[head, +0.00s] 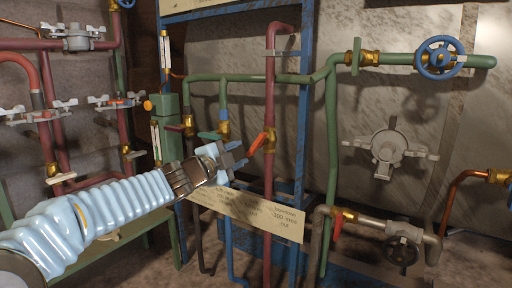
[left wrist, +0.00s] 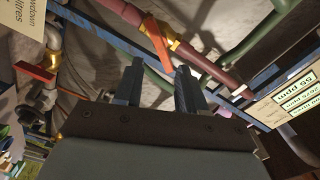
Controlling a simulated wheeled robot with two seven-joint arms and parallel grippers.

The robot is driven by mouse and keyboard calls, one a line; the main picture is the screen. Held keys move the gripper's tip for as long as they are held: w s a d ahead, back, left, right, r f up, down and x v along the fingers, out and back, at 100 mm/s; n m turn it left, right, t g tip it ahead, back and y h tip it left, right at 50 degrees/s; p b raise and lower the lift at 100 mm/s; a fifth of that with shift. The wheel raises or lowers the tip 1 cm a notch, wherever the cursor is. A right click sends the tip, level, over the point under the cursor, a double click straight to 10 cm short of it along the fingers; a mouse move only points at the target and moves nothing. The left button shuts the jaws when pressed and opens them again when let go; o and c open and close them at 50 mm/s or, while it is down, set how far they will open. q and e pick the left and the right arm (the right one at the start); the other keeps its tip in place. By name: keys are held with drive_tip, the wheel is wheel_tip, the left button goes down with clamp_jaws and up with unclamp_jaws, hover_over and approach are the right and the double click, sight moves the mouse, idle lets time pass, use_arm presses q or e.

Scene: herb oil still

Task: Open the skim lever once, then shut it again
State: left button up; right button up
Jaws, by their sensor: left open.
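An orange-red lever (head: 261,142) sits on a brass valve on the dark red upright pipe. My left gripper (head: 238,155) is just left of it, open and empty, its fingers pointing at the pipe. In the left wrist view the open fingers (left wrist: 160,88) lie below an orange lever (left wrist: 157,44) on a brass valve, with a visible gap. A green lever (head: 210,135) and a dark red lever (head: 175,127) sit on valves to the left. No readable label tells which one is the skim lever. My right gripper is out of view.
A cream sign (head: 245,213) hangs below my gripper. A blue frame post (head: 303,120) stands behind the red pipe. A red lever (head: 337,223) and a blue handwheel (head: 439,57) are to the right. Pipes crowd the left side.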

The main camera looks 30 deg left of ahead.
sight(254, 146)
use_arm(q)
drive_tip(key=w+n, duration=0.1)
drive_tip(key=n, duration=0.1)
drive_tip(key=w+n, duration=0.1)
drive_tip(key=n, duration=0.1)
drive_tip(key=w+n+p, duration=0.1)
drive_tip(key=n, duration=0.1)
drive_tip(key=shift+w+d+f+n, duration=0.15)
drive_tip(key=shift+d+n, duration=0.05)
drive_tip(key=shift+n, duration=0.1)
drive_tip(key=w+p, duration=0.1)
drive_tip(key=w, duration=0.4)
drive_tip(key=shift+w+d, duration=0.15)
drive_tip(key=shift+w, duration=0.15)
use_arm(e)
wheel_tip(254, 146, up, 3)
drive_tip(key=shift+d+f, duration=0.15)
